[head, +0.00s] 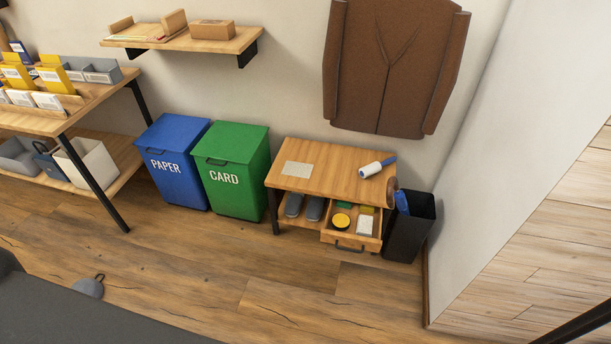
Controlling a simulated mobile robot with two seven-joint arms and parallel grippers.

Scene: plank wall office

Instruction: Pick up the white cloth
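A small wooden bench (330,163) stands against the wall, right of centre, with its drawer (345,240) pulled open. In the drawer lies a small white rectangular item (365,225), which may be the white cloth. It sits beside a round yellow-topped tin (341,220), with green and yellow pieces behind. A flat pale grey sheet (297,169) lies on the bench top; I cannot tell whether it is cloth. Neither of my grippers is in view.
A lint roller (377,167) lies on the bench top. A black bin (410,230) stands right of the bench; blue PAPER (172,165) and green CARD (232,172) bins stand left. Shoes (314,208) sit beneath. The floor (225,270) before the bench is clear.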

